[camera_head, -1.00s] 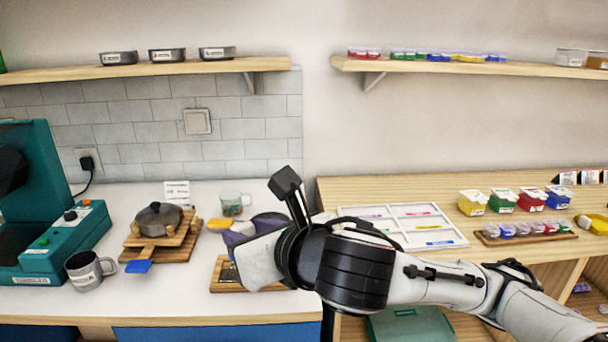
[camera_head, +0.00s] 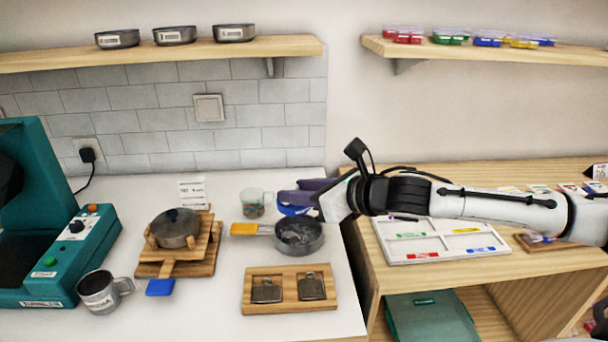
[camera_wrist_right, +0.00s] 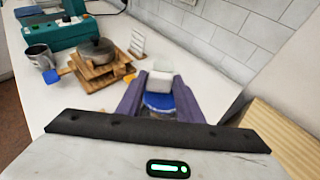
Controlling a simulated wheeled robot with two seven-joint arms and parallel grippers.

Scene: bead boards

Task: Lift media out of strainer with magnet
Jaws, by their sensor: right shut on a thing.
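My right gripper (camera_head: 298,192) reaches in from the right, its purple fingers just behind a round grey pan (camera_head: 299,238) with an orange handle. The pan, which looks like the strainer, stands on the white counter with grey contents inside. My left gripper is not in view.
A clear cup (camera_head: 256,204) stands left of the gripper. A wooden tray (camera_head: 289,305) with two dark square pieces lies in front of the pan. A lidded pot (camera_head: 174,227) on wooden boards, a grey mug (camera_head: 100,292) and a teal machine (camera_head: 75,255) stand left.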

